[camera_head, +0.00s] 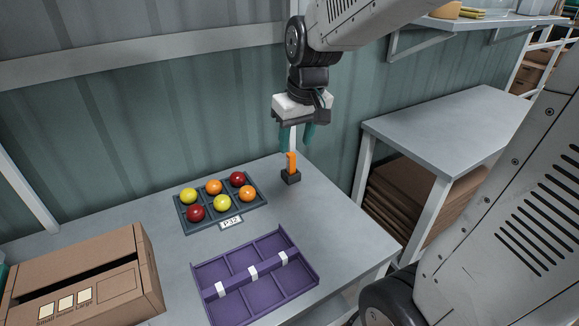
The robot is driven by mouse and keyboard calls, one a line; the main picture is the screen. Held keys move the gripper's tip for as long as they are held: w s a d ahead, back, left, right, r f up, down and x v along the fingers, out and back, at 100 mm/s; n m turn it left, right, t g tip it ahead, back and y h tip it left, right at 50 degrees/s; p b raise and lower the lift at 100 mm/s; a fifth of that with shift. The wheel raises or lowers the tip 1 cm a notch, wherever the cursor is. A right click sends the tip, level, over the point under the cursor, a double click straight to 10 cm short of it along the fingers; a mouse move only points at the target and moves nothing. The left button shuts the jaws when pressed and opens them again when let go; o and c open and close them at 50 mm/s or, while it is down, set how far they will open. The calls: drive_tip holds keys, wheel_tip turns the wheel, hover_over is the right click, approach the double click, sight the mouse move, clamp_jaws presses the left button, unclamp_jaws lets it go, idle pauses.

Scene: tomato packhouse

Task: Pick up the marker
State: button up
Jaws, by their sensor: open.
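The marker (292,160) stands upright in a small dark block-shaped holder (291,178) near the table's back right edge. Its lower part is orange, and a white upper part seems to rise above it. My gripper (296,144) points straight down over the marker, with its teal fingers open and apart. The white part shows between the two fingers. I cannot tell from this view whether either finger touches it. The very bottom of the marker is hidden in the holder.
A dark tray (222,212) of red, orange and yellow tomatoes, with a "P32" label (231,223), lies left of the holder. A purple divided tray (211,294) lies in front. A cardboard box (147,262) stands left. The corrugated wall (180,125) is close behind.

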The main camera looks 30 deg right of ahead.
hover_over(291, 154)
drive_tip(key=s, duration=0.2)
drive_tip(key=shift+t, duration=0.4)
drive_tip(key=s+x, duration=0.1)
drive_tip(key=x, duration=0.6)
drive_tip(key=s+x, duration=0.1)
drive_tip(key=x, duration=0.3)
drive_tip(key=shift+s+d+f, duration=0.1)
drive_tip(key=shift+s+f, duration=0.15)
drive_tip(key=shift+f, duration=0.2)
drive_tip(key=x, duration=0.8)
drive_tip(key=shift+w+d+f, duration=0.1)
clamp_jaws()
